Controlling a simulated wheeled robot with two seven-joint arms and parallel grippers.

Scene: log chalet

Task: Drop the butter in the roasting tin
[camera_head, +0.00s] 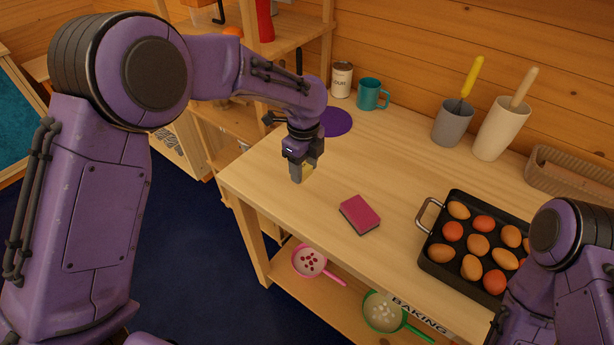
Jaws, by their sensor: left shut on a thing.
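My left gripper (302,172) is shut on a small yellowish block, which looks like the butter (308,168), above the left part of the wooden table. The fingers hide most of the block. The black roasting tin (435,268) stands at the right of the table, well apart from the left gripper. It has a metal loop handle at its left end and holds several brown and orange eggs. My right arm covers its lower right part. My right gripper is out of the picture.
A pink and dark sponge (361,213) lies between the left gripper and the tin. A purple disc (336,122), a can (341,80), a teal mug (372,94), a grey pot (453,124), a cream pot (501,130) and a ribbed basket (570,172) stand behind.

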